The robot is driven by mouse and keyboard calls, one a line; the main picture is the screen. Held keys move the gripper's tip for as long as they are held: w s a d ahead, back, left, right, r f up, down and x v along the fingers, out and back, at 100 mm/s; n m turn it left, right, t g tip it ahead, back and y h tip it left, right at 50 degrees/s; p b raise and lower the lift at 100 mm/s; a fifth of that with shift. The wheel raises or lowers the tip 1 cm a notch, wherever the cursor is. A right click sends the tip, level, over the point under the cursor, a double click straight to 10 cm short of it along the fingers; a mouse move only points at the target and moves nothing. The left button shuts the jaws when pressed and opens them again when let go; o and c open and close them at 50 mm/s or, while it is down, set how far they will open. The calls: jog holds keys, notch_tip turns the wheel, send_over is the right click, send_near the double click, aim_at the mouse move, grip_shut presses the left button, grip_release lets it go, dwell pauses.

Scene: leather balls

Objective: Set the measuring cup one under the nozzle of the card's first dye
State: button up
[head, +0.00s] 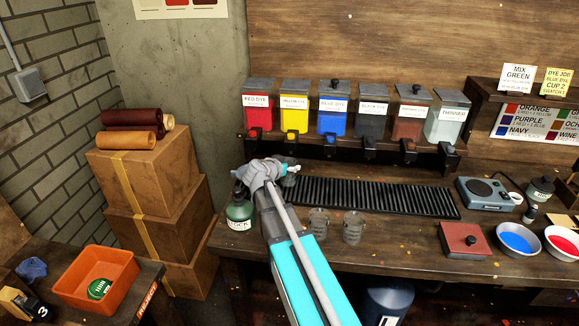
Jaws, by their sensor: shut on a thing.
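My gripper (291,170) is over the left part of the black drip grate, below and in front of the yellow dye dispenser (294,116). It is shut on what looks like a measuring cup (289,181), mostly hidden by the gripper; its number cannot be read. Two clear measuring cups (318,222) (352,228) stand upright on the bench in front of the grate. The red dye dispenser (258,115) and blue dye dispenser (333,117) flank the yellow one. A white card (517,78) reads MIX GREEN; a yellow card (556,82) names blue dye and cup 2.
Black, brown and thinner dispensers (447,122) continue the row to the right. The drip grate (400,199) runs beneath. A dark green bottle (239,212) stands left of my arm. A scale (487,195), red block (468,240) and bowls (518,240) occupy the right.

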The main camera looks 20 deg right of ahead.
aim_at(289, 159)
jog(key=shift+w+d, duration=0.45)
jog(key=shift+w, duration=0.25)
jog(key=shift+w+d, duration=0.45)
jog(key=shift+w, duration=0.25)
jog(key=shift+w+d+f+b, duration=0.3)
jog(key=shift+w+d, duration=0.15)
jog(key=shift+w, duration=0.2)
notch_tip(289, 159, down, 3)
jog(key=b, duration=0.3)
jog(key=shift+f, duration=0.1)
jog(key=o, duration=0.8)
